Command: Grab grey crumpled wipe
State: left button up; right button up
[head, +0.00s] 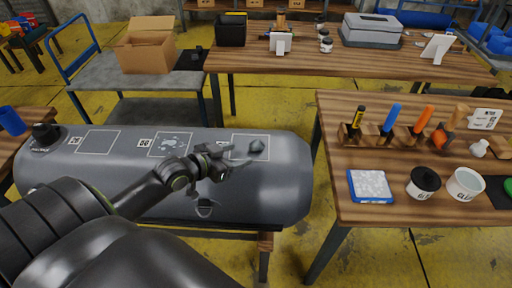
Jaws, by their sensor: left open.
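My left gripper (229,161) is over the tube, just left of the lump and a little nearer to me. Its jaws are open with nothing seen between them, and they look apart from the lump. The height of the gripper above the tube is hard to judge. My right gripper is not in view.
A wooden table (400,208) at right holds a tool rack (405,140), a blue-edged pad (370,186), a black-lidded pot (423,182) and a white cup (465,184). Behind stand a cart with a cardboard box (146,49) and another workbench (300,65). Yellow floor shows between.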

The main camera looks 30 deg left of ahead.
aim_at(250, 148)
pick_arm(q)
jog(key=shift+r+p+x, duration=0.15)
jog(key=shift+x, duration=1.45)
jog(key=shift+r+p+x, duration=0.15)
jog(key=shift+r+x, duration=0.05)
jog(key=shift+x, duration=1.35)
jog(key=shift+w, duration=0.1)
jog(key=shift+c, duration=0.3)
jog(key=c, duration=1)
